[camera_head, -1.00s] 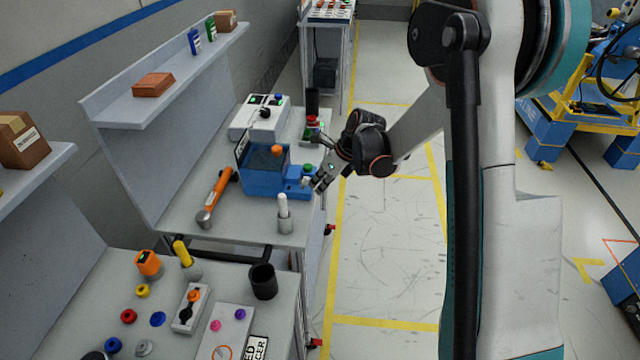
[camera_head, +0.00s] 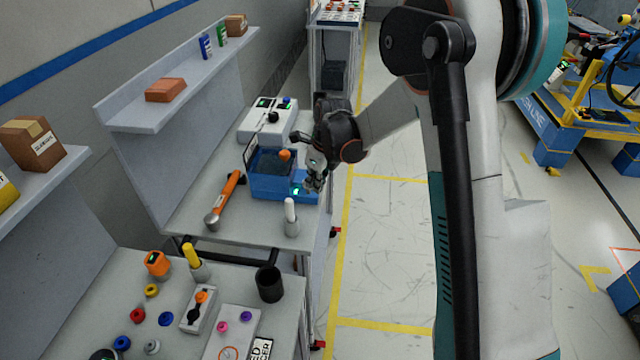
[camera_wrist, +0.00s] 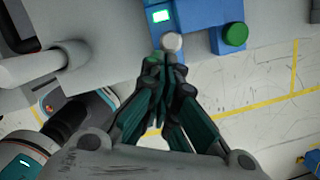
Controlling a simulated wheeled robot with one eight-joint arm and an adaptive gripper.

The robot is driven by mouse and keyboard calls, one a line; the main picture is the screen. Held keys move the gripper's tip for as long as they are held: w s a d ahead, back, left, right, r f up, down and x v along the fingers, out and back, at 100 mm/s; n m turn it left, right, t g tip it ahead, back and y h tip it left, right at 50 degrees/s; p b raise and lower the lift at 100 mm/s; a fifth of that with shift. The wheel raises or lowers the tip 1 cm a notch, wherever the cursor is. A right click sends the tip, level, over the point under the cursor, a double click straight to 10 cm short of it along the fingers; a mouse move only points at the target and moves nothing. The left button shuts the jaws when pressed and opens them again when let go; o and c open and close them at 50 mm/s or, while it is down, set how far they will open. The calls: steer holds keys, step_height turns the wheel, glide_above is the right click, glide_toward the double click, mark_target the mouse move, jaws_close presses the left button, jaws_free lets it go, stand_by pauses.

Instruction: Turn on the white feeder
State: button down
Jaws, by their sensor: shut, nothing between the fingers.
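A white machine (camera_head: 258,128) with a small green-lit display, a black knob and a blue button stands at the back of the bench. In front of it is a blue machine (camera_head: 270,185) with an orange knob on top and a low control block at its right. In the wrist view that block (camera_wrist: 196,14) carries a lit green display (camera_wrist: 160,16), a white button (camera_wrist: 172,42) and a green button (camera_wrist: 235,34). My gripper (camera_head: 315,183) is shut and empty at the block. In the wrist view its fingertips (camera_wrist: 166,62) are just below the white button; contact is unclear.
A black cup (camera_head: 269,284) and several coloured buttons are on the front bench.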

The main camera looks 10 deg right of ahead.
steer(key=shift+r, duration=0.2)
steer(key=shift+r+p, duration=0.4)
steer(key=shift+r, duration=0.25)
steer(key=v, duration=1.2)
steer(key=shift+a, duration=0.1)
